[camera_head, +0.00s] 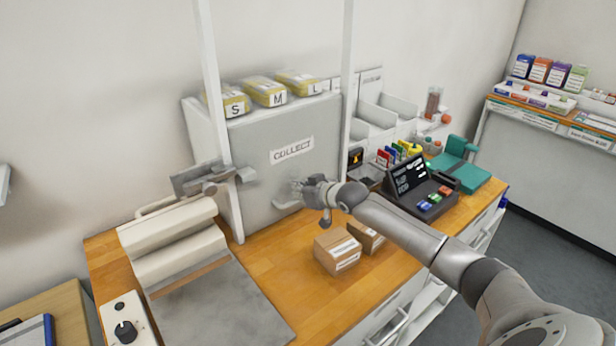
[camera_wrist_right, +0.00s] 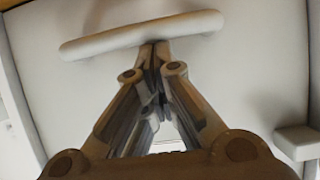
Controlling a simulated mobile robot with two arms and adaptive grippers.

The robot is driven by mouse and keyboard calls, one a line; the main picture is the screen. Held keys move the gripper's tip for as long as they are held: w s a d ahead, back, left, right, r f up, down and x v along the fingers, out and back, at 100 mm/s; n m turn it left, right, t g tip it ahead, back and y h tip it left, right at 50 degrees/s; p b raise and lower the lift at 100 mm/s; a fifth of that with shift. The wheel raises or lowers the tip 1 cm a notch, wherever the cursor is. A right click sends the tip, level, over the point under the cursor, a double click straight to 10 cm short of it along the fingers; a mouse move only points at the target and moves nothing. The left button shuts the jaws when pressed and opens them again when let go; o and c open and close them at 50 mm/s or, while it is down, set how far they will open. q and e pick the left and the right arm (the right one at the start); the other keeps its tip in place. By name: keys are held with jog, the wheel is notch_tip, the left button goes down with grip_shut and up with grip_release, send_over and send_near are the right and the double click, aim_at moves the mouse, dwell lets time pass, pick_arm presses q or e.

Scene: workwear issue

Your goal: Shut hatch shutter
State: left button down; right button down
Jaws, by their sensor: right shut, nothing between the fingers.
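The hatch shutter (camera_head: 287,125) is a light grey panel marked COLLECT between two white posts. It covers the area down toward the wooden counter; I cannot tell whether its lower edge meets the counter. Its pale bar handle (camera_head: 287,204) is low on the panel and also shows in the right wrist view (camera_wrist_right: 100,44). My right gripper (camera_head: 298,188) is at the panel, by the handle. In the wrist view its fingers (camera_wrist_right: 155,50) are together and empty, with their tips at the bar; contact is unclear.
Two cardboard boxes (camera_head: 337,252) stand on the counter below my right arm. A dark terminal (camera_head: 412,185) with coloured keys stands to the right. A cream roller machine (camera_head: 172,238) is at the left.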

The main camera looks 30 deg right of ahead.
aim_at(289, 177)
jog(key=r+p, duration=0.3)
jog(key=r, duration=0.1)
jog(key=shift+w+r, duration=0.1)
jog(key=shift+w, duration=0.2)
jog(key=b+v, duration=0.3)
jog(key=v, duration=0.6)
jog(key=shift+s, duration=0.35)
